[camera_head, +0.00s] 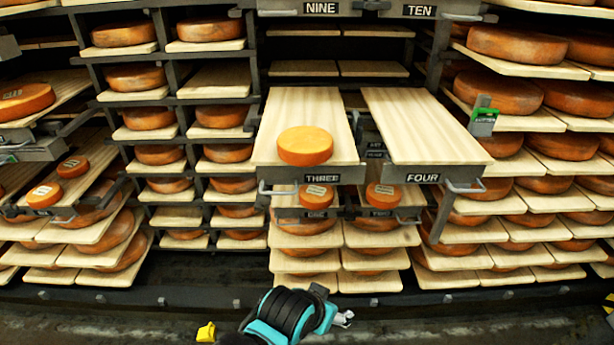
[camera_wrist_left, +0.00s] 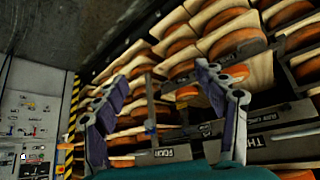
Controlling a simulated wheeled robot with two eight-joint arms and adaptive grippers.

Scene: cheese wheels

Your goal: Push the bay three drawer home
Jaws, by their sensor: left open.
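Part of the THREE label (camera_wrist_left: 229,150) shows at the right of the left wrist view. In the head view a teal and black arm part (camera_head: 290,315) of mine is low in the middle, below the drawers; the fingers are not clear there.
The bay four drawer (camera_head: 425,125) is also out, empty, just right of drawer three. Below, drawers ONE (camera_head: 317,213) and TWO (camera_head: 381,212) hold small cheeses. Shelves of cheese wheels stand on both sides. Dark floor is in front.

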